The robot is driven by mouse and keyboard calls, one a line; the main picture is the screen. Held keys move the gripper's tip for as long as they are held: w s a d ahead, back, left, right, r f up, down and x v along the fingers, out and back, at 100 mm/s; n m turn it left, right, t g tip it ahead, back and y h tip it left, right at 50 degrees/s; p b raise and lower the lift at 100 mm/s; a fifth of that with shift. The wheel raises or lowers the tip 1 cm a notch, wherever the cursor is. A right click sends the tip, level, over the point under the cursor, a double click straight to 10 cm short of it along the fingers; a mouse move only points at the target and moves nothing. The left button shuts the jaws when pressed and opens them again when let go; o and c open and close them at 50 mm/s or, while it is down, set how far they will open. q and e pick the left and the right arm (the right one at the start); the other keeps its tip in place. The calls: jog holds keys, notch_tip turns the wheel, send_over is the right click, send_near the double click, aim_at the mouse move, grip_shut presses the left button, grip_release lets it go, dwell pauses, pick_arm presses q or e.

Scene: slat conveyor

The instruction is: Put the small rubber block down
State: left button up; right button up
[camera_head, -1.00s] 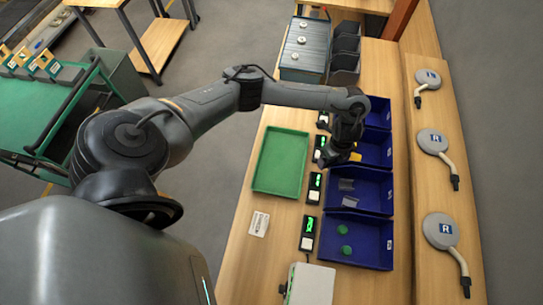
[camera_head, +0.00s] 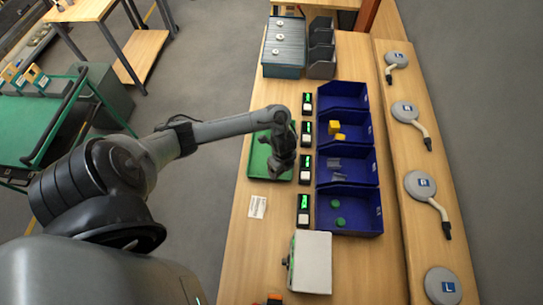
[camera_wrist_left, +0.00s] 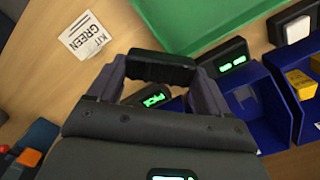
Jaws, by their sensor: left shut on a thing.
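My left gripper (camera_head: 278,172) is over the near end of the green tray (camera_head: 258,150) in the head view. In the left wrist view, the gripper (camera_wrist_left: 158,76) is shut on a small black rubber block (camera_wrist_left: 160,66), which lies crosswise between its two fingers. The green tray also shows at the top of that view (camera_wrist_left: 190,22), beyond the block. In the head view I cannot make out the block against the dark gripper. The visible part of the tray is bare. My right gripper is not in view.
Several blue bins (camera_head: 349,225) stand right of the tray, holding yellow blocks (camera_head: 335,127), grey pieces (camera_head: 337,168) and green discs (camera_head: 336,203). Small lit displays (camera_head: 304,208) line their left side. A "KIT GREEN" card (camera_head: 257,207) lies near the tray. A white box (camera_head: 311,262) stands nearer.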

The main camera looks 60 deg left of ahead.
pick_arm(q)
jog(key=a+f+b, duration=0.1)
jog(key=a+f, duration=0.1)
jog(key=a, duration=0.1)
jog(key=a+f+b, duration=0.2)
jog(key=a, duration=0.1)
jog(key=w+a+f+b, duration=0.1)
jog(key=a+b, duration=0.1)
jog(key=a, duration=0.1)
jog(key=shift+f, duration=0.4)
jog(key=shift+a+f, duration=0.1)
jog(key=shift+a, duration=0.2)
notch_tip(320, 180, down, 4)
jog(key=shift+r+b, duration=0.25)
jog(key=shift+b, duration=0.2)
jog(key=shift+f, duration=0.2)
jog(key=shift+f, duration=0.2)
jog(key=o, duration=1)
jog(key=shift+r, duration=0.15)
